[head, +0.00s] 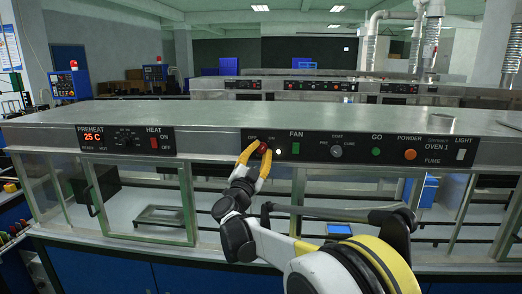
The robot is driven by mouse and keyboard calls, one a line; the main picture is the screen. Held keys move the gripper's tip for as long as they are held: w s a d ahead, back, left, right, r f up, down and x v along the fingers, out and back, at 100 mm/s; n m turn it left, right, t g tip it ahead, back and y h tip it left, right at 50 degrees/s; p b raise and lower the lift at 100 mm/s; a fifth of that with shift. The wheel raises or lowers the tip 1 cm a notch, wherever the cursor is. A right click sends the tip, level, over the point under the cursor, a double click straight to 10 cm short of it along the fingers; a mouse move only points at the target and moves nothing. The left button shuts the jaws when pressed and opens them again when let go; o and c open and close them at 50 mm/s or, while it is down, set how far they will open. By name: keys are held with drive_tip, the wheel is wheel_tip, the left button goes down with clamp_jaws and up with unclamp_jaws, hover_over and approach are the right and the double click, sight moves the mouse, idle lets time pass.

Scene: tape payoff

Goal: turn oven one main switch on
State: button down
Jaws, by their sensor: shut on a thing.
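The oven one front panel (340,147) runs across the long metal hood and carries the text OVEN 1 at its right. A red switch knob (262,148) sits left of the FAN label, with OFF and ON lettering above it. My gripper (257,147) has yellow fingers and is shut on this knob, one finger at each side. The fingers partly cover the knob, so I cannot tell which way it points. A small pale lamp (278,152) is just right of it and looks lit.
Right of the knob are a green FAN button (296,148), a green GO button (376,152), an orange POWDER button (410,154) and a LIGHT switch (461,155). A PREHEAT display (93,139) and a red HEAT switch (154,143) are at the left. Glass-sided enclosure lies below.

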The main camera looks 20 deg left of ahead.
drive_tip(key=shift+r+m+h, duration=0.15)
drive_tip(key=shift+m+h, duration=0.45)
drive_tip(key=shift+m, duration=0.6)
drive_tip(key=c, duration=1.1)
unclamp_jaws()
drive_tip(key=shift+c, duration=0.2)
drive_tip(key=v, duration=1.2)
drive_tip(key=shift+r, duration=0.15)
drive_tip(key=shift+s, duration=0.1)
